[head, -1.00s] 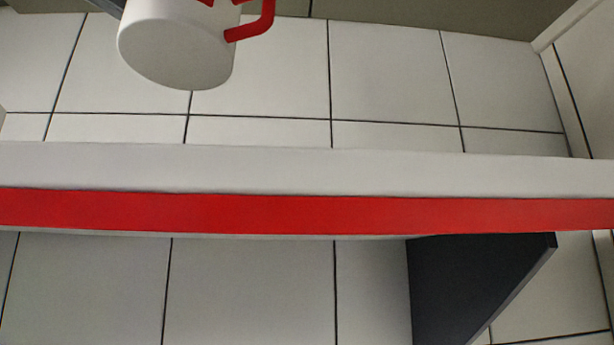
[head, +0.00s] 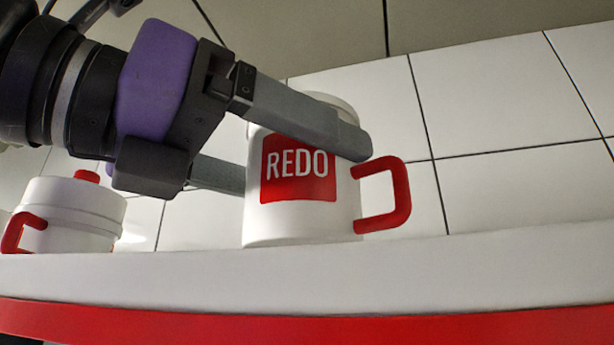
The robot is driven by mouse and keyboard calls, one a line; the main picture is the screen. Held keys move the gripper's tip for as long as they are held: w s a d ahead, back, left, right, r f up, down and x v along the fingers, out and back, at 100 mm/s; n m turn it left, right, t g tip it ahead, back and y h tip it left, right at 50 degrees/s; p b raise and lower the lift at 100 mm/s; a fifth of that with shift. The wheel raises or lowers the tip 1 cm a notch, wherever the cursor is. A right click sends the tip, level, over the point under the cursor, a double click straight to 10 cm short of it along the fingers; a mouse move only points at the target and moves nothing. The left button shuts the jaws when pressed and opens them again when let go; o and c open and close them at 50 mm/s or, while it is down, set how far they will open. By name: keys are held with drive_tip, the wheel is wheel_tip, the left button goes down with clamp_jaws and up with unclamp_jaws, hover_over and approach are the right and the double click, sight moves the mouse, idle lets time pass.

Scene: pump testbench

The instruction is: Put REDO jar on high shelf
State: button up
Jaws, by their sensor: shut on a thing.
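The REDO jar (head: 310,215) is white with a red label and red handles, and it is upright in the head view. My gripper (head: 312,152) reaches in from the upper left and is shut on the jar. The jar's base is at the top edge of the white shelf with a red front band (head: 300,285). I cannot tell whether the base touches the shelf surface, which is hidden behind the front edge.
A second white jar (head: 75,215) with a red knob and red handle stands on the shelf at the left, below my wrist. The tiled wall (head: 500,120) is behind. The shelf right of the REDO jar looks clear.

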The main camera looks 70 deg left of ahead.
drive_tip(key=shift+f, duration=0.75)
drive_tip(key=shift+f, duration=0.2)
drive_tip(key=o, duration=1.7)
drive_tip(key=shift+o, duration=0.2)
drive_tip(key=shift+r, duration=0.1)
drive_tip(key=b+v, duration=0.3)
drive_tip(key=v, duration=0.9)
drive_tip(key=shift+s, duration=0.15)
